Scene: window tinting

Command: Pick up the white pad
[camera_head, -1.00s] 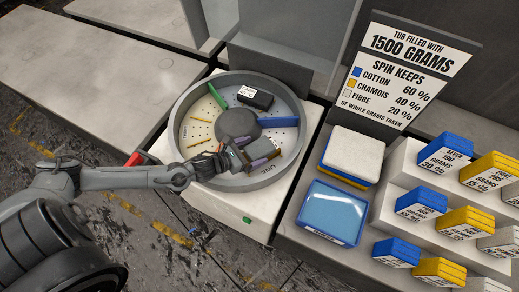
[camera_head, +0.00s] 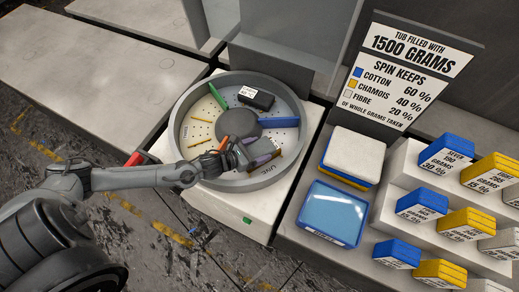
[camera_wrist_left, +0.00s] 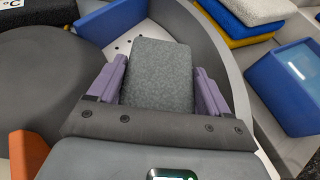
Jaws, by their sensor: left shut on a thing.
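My left gripper (camera_head: 262,150) is down inside the round grey tub (camera_head: 181,165), at its near right side. In the left wrist view its two purple fingers stand on either side of a grey speckled pad (camera_wrist_left: 160,75) and are shut on it. The pad looks grey rather than pure white there. In the head view the gripper mostly hides it. A white pad (camera_head: 354,153) also lies on top of a stack with blue and yellow pads, right of the tub. My right gripper is not in view.
The tub has a central hub (camera_head: 239,124), a blue divider (camera_head: 278,121), a green divider (camera_head: 217,97) and a dark labelled block (camera_head: 256,98). A blue tray (camera_head: 332,213) lies right of the tub. Labelled pads (camera_head: 447,151) stand on steps farther right. A sign (camera_head: 404,72) stands behind.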

